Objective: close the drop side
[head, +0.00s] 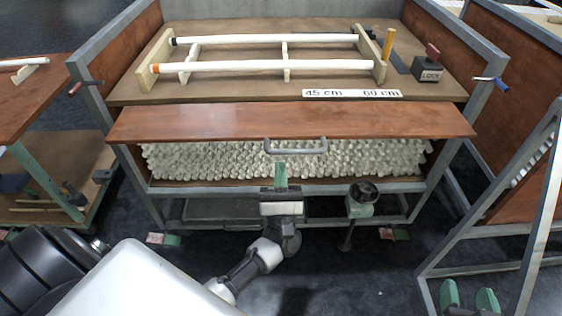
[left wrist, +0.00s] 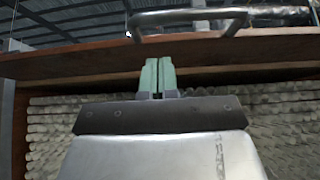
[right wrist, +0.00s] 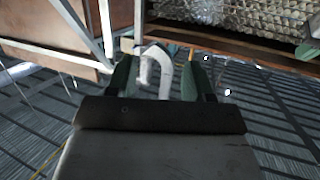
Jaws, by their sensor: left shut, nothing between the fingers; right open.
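The drop side (head: 210,122) is a reddish-brown board across the front of the crate. It stands out above the exposed glass tube ends (head: 210,162), with a grey bar handle (head: 295,147) at the middle of its front edge. In the left wrist view the board (left wrist: 70,62) crosses above the tubes, with the handle (left wrist: 190,16) over it. My left gripper (head: 281,166) is shut and empty, just below the handle; I cannot tell whether its tips touch the board. My right gripper (head: 468,296) is open, low at the bottom right, away from the drop side.
A rack with white tubes (head: 265,67) and a LOCK block (head: 430,72) stand on the crate top. A green block with a dark round top (head: 361,205) is right of my left gripper. A grey frame (head: 490,215) stands near my right gripper. A pale hooked piece (right wrist: 150,65) shows between its fingers.

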